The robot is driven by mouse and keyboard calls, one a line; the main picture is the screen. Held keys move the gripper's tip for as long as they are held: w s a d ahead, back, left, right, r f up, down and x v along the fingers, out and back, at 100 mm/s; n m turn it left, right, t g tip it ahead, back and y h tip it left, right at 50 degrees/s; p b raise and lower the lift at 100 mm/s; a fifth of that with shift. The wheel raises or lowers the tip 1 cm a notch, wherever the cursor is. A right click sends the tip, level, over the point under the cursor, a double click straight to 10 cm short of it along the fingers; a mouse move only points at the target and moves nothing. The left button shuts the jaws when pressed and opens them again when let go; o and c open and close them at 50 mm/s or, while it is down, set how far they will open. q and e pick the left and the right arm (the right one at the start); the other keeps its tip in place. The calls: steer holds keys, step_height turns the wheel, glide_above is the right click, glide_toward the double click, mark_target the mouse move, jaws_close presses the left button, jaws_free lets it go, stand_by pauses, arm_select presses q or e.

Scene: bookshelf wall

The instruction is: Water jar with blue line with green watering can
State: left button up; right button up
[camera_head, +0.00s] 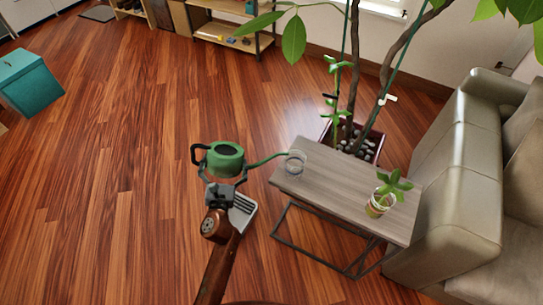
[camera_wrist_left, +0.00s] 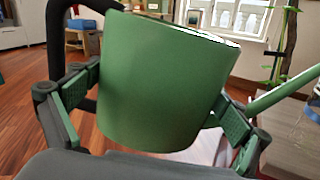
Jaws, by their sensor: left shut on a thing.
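The green watering can (camera_head: 225,159) is held above the floor, left of the small table. It fills the middle of the left wrist view (camera_wrist_left: 158,85). My left gripper (camera_head: 223,176) is shut around its body, one finger on each side. The can looks roughly upright, and its thin spout points right, with the tip at the rim of a clear glass jar (camera_head: 296,164). This jar has a faint bluish line and stands at the table's left end. I cannot tell whether the tip touches it or whether water flows. My right gripper is out of view.
The wooden-topped table (camera_head: 335,181) also bears a jar (camera_head: 379,205) with a leafy plant and a yellow-red band. A large potted tree (camera_head: 350,140) stands behind, and a beige sofa (camera_head: 450,185) is at right. The floor at left is open, with a teal box (camera_head: 30,85) farther off.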

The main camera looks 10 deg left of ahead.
mark_target(222, 154)
arm_select(q)
steer(key=shift+r, duration=0.25)
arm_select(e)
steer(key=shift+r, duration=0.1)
arm_select(q)
steer(key=shift+r+m+p, duration=0.4)
steer(key=shift+r+p, duration=0.35)
steer(key=shift+p, duration=0.25)
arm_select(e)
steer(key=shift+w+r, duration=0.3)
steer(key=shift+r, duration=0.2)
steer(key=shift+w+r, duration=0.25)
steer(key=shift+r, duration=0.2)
arm_select(q)
steer(key=shift+a+r+m+p, duration=0.1)
steer(key=shift+r+m+p, duration=0.2)
steer(key=shift+r+p, duration=0.35)
steer(key=shift+f, duration=0.15)
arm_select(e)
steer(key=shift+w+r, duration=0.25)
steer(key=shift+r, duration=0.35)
arm_select(q)
steer(key=shift+r+p, duration=0.25)
steer(key=shift+p, duration=0.1)
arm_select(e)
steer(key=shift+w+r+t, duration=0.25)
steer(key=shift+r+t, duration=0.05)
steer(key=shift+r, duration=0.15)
